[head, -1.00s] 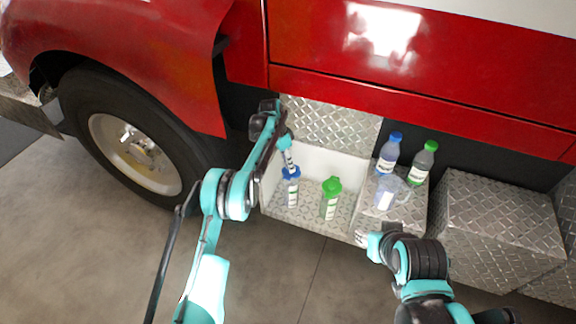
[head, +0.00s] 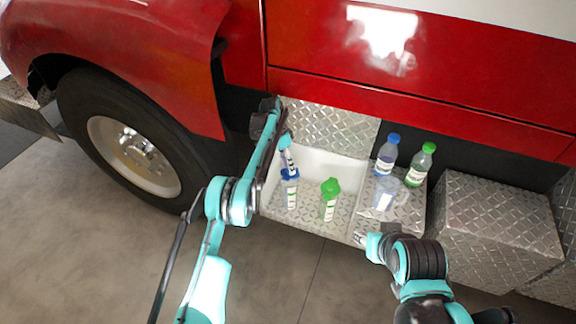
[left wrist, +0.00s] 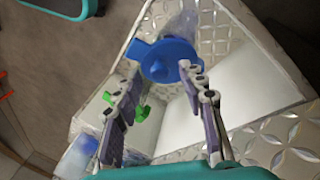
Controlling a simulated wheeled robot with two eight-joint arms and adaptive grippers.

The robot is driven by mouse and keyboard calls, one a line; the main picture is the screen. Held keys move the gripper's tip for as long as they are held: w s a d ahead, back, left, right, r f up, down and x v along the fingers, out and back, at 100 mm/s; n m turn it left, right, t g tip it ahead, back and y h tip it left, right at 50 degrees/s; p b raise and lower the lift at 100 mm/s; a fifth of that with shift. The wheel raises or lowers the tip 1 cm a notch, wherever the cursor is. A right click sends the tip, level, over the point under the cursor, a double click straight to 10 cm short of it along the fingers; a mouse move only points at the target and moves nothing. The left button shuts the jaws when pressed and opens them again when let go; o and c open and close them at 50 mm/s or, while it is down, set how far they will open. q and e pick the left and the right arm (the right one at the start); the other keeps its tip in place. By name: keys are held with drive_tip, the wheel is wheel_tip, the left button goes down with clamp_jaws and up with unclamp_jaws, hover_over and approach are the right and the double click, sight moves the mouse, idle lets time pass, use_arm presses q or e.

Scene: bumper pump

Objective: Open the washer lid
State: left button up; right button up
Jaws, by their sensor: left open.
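A slim white container with a blue lid (head: 290,175) stands upright in the recessed white-walled bay under the truck's red panel. A similar container with a green lid (head: 331,187) stands to its right. Both lids look closed. My left gripper (head: 289,165) points down over the blue lid. In the left wrist view the blue lid (left wrist: 167,60) lies at the fingertips of my open left gripper (left wrist: 162,70), with a side tab toward the left finger; I cannot tell whether they touch. My right gripper (head: 361,239) is low by the bay's front right corner; its fingers are too small to read.
A blue-capped bottle (head: 387,155), a green-capped bottle (head: 421,164) and a clear jug (head: 386,194) stand on the metal ledge (head: 410,213) right of the bay. A diamond-plate step (head: 490,220) is further right. The truck wheel (head: 130,150) is left of my left arm.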

use_arm(q)
wheel_tip(320, 180, up, 10)
idle(0.4)
drive_tip(key=shift+f, duration=0.1)
drive_tip(key=shift+c, duration=0.2)
use_arm(e)
drive_tip(key=shift+r, duration=0.1)
